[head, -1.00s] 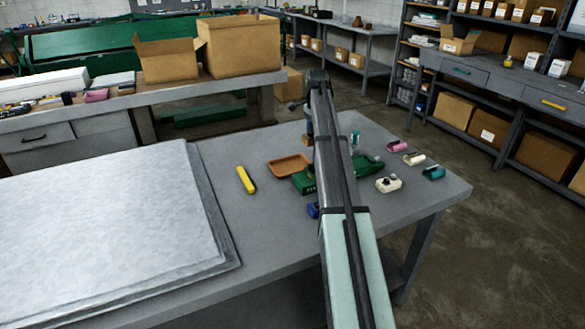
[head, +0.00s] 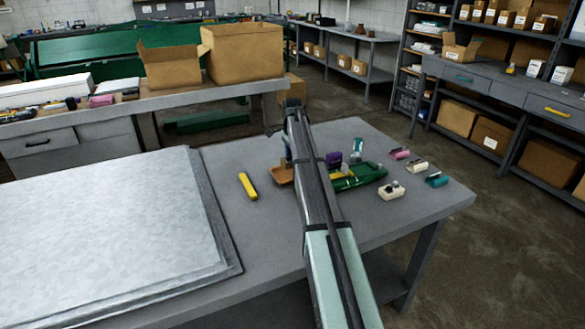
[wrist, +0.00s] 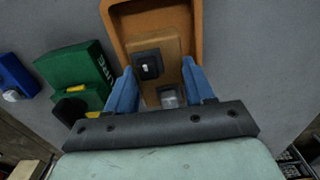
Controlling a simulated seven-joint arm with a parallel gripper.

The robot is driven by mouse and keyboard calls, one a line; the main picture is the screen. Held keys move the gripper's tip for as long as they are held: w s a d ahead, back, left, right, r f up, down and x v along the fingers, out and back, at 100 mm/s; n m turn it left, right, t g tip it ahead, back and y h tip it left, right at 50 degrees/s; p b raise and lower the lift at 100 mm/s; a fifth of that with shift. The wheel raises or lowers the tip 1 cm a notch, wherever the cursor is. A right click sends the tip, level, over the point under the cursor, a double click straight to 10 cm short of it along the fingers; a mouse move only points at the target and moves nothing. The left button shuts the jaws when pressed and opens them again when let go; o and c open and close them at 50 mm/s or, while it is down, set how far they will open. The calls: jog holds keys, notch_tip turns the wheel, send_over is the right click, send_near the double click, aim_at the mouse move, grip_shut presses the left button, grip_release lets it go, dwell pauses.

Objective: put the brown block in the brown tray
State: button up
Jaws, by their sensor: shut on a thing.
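My gripper (wrist: 160,88) has its two blue fingers closed on the sides of the brown block (wrist: 174,45) in the wrist view. The block carries a dark square fitting with a pale knob. The brown tray (wrist: 197,28) lies beyond and around the far part of the block. I cannot tell whether the block touches the tray floor or hangs above it. In the head view a corner of the brown tray (head: 279,176) shows at the left of my arm. The block is hidden there by my arm.
A green thing (wrist: 70,62) and a blue thing (wrist: 14,75) lie left of my gripper in the wrist view. Right of my arm are a purple block (head: 333,158), a green tray (head: 368,176) and several small blocks. A yellow thing (head: 248,186) lies left.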

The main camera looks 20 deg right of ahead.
jog(key=shift+f, duration=2.1)
jog(key=shift+f, duration=0.15)
jog(key=o, duration=1.3)
jog(key=shift+o, duration=0.2)
notch_tip(320, 180, up, 12)
jog(key=shift+r, duration=0.15)
